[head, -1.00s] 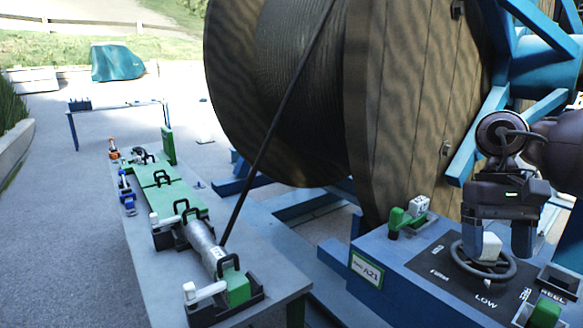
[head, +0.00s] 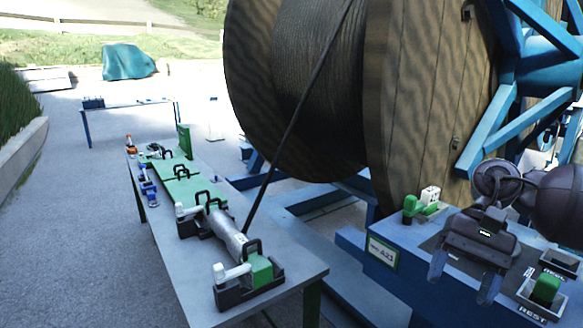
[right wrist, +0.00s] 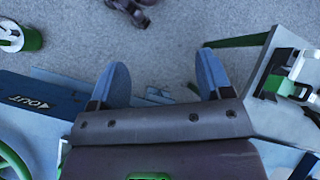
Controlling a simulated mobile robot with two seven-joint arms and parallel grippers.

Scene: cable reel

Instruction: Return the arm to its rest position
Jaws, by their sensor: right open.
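My right gripper (head: 462,280) hangs over the near side of the blue control panel (head: 375,285) at the right of the head view. Its two blue-grey fingers are apart with nothing between them. The right wrist view also shows the open fingers (right wrist: 165,85), with grey ground beyond them. In the head view my arm hides much of the panel top and the dial there. My left gripper is not in view.
A large wooden cable reel (head: 420,100) on a blue frame stands behind the panel. A grey table (head: 185,275) with green clamps and a cable lies to the left. A green block (head: 546,289) sits at the panel's right end. Paved ground at far left is clear.

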